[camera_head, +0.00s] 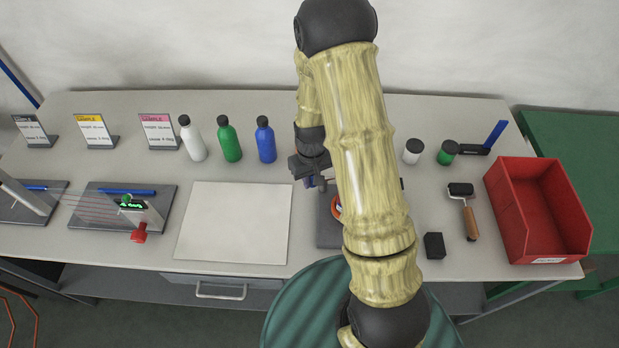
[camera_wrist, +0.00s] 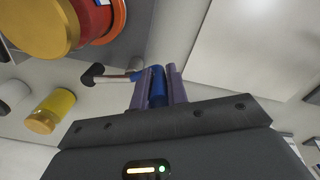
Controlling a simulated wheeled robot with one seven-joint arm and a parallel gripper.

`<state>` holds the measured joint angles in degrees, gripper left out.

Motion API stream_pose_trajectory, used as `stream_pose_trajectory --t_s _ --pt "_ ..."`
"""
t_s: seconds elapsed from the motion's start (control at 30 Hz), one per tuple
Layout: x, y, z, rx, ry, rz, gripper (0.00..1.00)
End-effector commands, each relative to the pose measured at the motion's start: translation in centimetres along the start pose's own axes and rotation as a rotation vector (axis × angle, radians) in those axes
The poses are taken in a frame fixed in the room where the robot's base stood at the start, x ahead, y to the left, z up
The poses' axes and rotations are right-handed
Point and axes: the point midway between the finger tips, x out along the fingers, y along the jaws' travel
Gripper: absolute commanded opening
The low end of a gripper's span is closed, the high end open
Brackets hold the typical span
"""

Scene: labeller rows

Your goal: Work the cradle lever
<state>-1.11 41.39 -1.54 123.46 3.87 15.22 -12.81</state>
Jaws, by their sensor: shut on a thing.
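My gripper (camera_head: 313,180) is down at the middle of the bench, left of my arm. In the wrist view its two purple fingers (camera_wrist: 158,76) are closed on a blue grip (camera_wrist: 158,88), which looks like the cradle lever. A pale rod with a black end (camera_wrist: 92,75) shows just left of the fingers; how it joins the grip is unclear. The cradle's grey base (camera_head: 328,235) is mostly hidden by my arm. An orange ring (camera_wrist: 119,18) and a red jar with a gold lid (camera_wrist: 45,28) show at it in the wrist view.
A pale mat (camera_head: 235,222) lies clear to the left. White, green and blue bottles (camera_head: 266,140) stand behind it. Jars (camera_head: 412,152), a roller (camera_head: 463,208), a black block (camera_head: 434,246) and a red bin (camera_head: 540,215) are right. A yellow jar (camera_wrist: 52,108) stands near the cradle.

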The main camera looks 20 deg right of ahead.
Motion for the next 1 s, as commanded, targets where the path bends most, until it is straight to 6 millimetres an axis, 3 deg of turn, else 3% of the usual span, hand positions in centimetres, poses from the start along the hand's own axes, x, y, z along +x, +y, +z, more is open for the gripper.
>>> stream_pose_trajectory --t_s 0.2,0.67,0.7,0.8,1.0 --pt "-0.09 0.02 0.27 -0.083 0.003 -0.001 0.00" --pt "-0.15 0.05 0.32 -0.102 0.003 0.000 0.00" --pt "-0.15 0.05 0.32 -0.102 0.004 0.000 0.19" --pt "-0.13 0.06 0.33 -0.101 0.003 0.000 0.37" --pt "-0.07 0.08 0.38 -0.100 0.002 0.000 0.37"
